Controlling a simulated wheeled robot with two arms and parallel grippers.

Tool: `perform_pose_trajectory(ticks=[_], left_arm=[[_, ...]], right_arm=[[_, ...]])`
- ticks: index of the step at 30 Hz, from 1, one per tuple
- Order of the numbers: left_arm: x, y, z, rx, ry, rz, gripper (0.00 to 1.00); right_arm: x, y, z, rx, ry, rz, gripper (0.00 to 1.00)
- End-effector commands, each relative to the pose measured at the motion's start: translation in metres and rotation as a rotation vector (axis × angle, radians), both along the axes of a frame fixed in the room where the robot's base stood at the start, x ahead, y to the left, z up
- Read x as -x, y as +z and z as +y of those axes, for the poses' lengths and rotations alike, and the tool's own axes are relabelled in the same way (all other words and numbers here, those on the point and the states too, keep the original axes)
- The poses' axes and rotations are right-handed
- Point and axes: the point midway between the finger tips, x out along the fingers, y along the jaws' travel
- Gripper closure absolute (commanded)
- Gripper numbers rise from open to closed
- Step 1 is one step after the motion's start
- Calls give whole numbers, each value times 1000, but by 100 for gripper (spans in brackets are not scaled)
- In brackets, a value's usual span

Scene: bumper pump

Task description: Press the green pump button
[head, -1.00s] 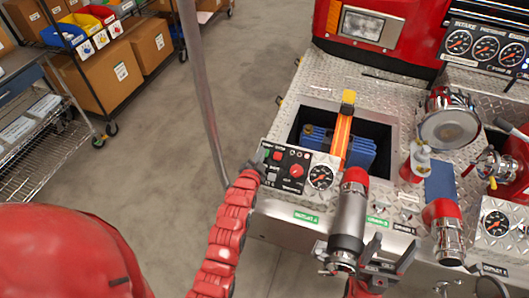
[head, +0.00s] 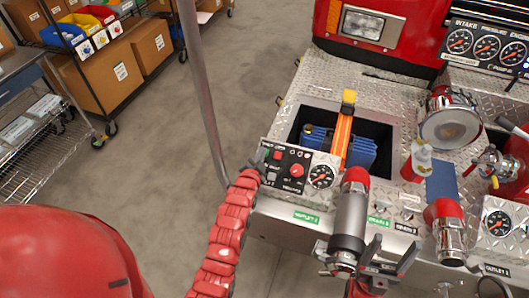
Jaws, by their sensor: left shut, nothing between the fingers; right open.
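The black pump control panel (head: 287,169) sits at the left front corner of the metal deck. It has a red square button (head: 278,155), a larger red round knob (head: 297,170) and a small green spot at its left edge that looks like the green button (head: 265,154). My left gripper (head: 256,166) is shut and empty at the panel's left edge, close beside the green spot. I cannot tell whether it touches. My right gripper (head: 389,254) is open and empty at the deck's front edge, near a red-capped metal cylinder (head: 350,215).
A gauge (head: 321,176) stands just right of the panel. Behind is an open bin with an orange-and-yellow tool (head: 343,130) and blue items. Chrome fittings (head: 449,122) and a red-topped outlet (head: 445,230) crowd the right. A vertical pole (head: 205,90) rises left of the deck.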

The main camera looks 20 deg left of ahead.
Motion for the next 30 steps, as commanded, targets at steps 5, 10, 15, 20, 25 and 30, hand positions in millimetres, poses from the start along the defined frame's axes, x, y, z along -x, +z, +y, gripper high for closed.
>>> perform_pose_trajectory(ticks=[5, 10, 15, 20, 25, 30], left_arm=[[0, 0, 0, 1, 0, 0, 100], [-1, -2, 0, 1, 0, 0, 100], [-2, -4, 0, 1, 0, 0, 100], [-3, -6, 0, 1, 0, 0, 100], [-4, -8, 0, 1, 0, 0, 100], [-5, -9, 0, 1, 0, 1, 100]], right_arm=[[0, 0, 0, 0, 0, 0, 30], [0, -2, 0, 0, 0, 0, 30], [0, -4, 0, 0, 0, 0, 30], [0, -6, 0, 0, 0, 0, 30], [0, -8, 0, 0, 0, 0, 30], [0, -10, 0, 0, 0, 0, 30]])
